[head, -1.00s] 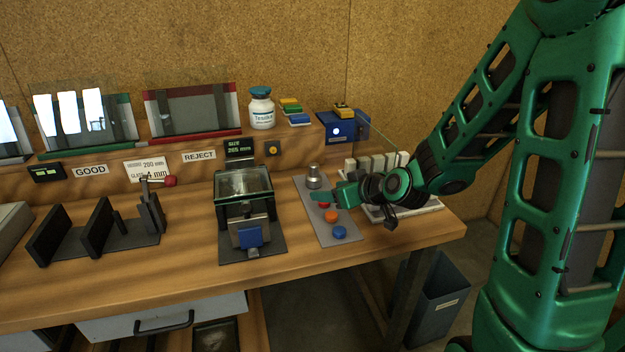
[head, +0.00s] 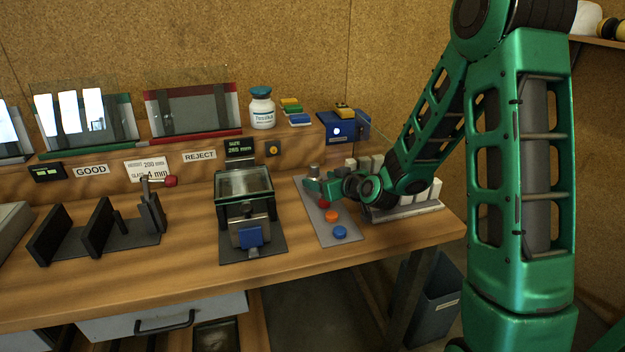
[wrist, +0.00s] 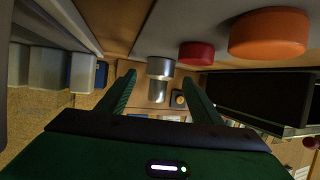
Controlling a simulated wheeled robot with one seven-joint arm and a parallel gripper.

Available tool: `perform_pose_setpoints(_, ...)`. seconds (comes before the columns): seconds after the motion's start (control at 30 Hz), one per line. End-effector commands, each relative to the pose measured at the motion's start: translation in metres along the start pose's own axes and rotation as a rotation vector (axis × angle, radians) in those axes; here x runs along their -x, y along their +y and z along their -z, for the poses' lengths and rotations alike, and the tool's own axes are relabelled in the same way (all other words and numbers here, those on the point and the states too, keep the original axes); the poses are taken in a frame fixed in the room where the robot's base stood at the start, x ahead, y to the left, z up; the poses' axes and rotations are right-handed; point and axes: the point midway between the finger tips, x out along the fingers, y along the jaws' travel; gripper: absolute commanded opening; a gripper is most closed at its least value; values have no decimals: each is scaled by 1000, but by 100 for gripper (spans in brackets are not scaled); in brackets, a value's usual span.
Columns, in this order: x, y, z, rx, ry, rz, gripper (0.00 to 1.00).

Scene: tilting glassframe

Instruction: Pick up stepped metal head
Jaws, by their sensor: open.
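The stepped metal head (head: 314,170) is a small silver stepped cylinder at the back of a grey plate (head: 312,208) on the bench. In the head view my gripper partly covers it. In the wrist view the metal head (wrist: 160,78) lies ahead, between and beyond my two green fingertips. My gripper (head: 312,185) is open and empty, low over the plate beside the metal head. The open fingers also show in the wrist view (wrist: 158,82). I cannot tell whether a finger touches the head.
Red (head: 323,204), orange (head: 332,216) and blue (head: 340,232) round pieces share the plate. A rack of pale blocks (head: 405,207) stands to the right, under my arm. A clamp fixture with a glass top (head: 245,184) stands to the left. Bare bench lies in front.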

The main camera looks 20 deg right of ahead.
Motion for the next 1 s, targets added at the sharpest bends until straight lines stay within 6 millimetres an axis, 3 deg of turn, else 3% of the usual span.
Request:
perform_pose_setpoints(0.2,-26,0,0,0,-1,2,60)
perform_pose_setpoints(0.47,-29,0,0,-1,-1,0,60)
perform_pose_setpoints(0.5,-29,0,0,-1,-1,0,57)
perform_pose_setpoints(0.7,-28,1,0,-1,-1,0,9)
perform_pose_setpoints(1.0,-28,1,2,-1,1,0,6)
